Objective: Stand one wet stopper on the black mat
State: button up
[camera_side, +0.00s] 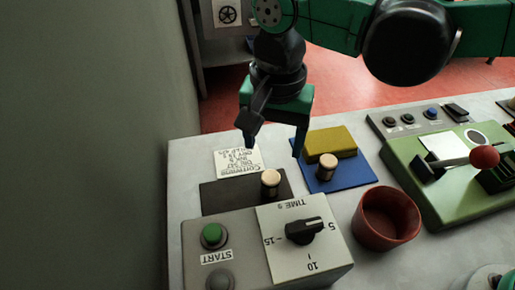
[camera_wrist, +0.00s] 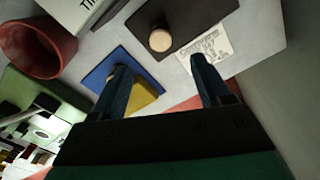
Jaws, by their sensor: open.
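A cork stopper (camera_side: 271,183) with a pale top stands upright on the black mat (camera_side: 222,196). It also shows on that mat (camera_wrist: 215,12) in the wrist view, as a round pale top (camera_wrist: 160,39). A second stopper (camera_side: 327,167) stands upright on the blue mat (camera_side: 350,178), in front of a yellow sponge-like block (camera_side: 331,142). In the wrist view my finger seems to hide this second stopper. My gripper (camera_side: 273,147) is open and empty above the table, behind the black mat and left of the blue mat. I cannot tell whether either stopper is wet.
A red-brown cup (camera_side: 386,219) stands right of the blue mat. A timer box (camera_side: 262,251) with a green button and dial is in front of the black mat. A written card (camera_side: 238,162) lies behind it. A green machine (camera_side: 430,188) with a red-knobbed lever is at right.

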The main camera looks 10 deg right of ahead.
jog(key=w+d+r+n+t+y, duration=0.1)
jog(key=d+r, duration=0.1)
jog(key=d, duration=0.4)
jog(key=w+d+r+n+t, duration=0.1)
jog(key=d+r+t, duration=0.15)
jog(key=d, duration=0.35)
jog(key=s+d+f+n+t, duration=0.1)
jog(key=s+d+t, duration=0.1)
jog(key=d, duration=0.4)
jog(key=s+d+f+n+t+h, duration=0.1)
jog(key=s+d+n, duration=0.1)
jog(key=d, duration=0.5)
jog(key=shift+d+f+t, duration=0.25)
jog(key=shift+f+t, duration=0.05)
jog(key=shift+t, duration=0.05)
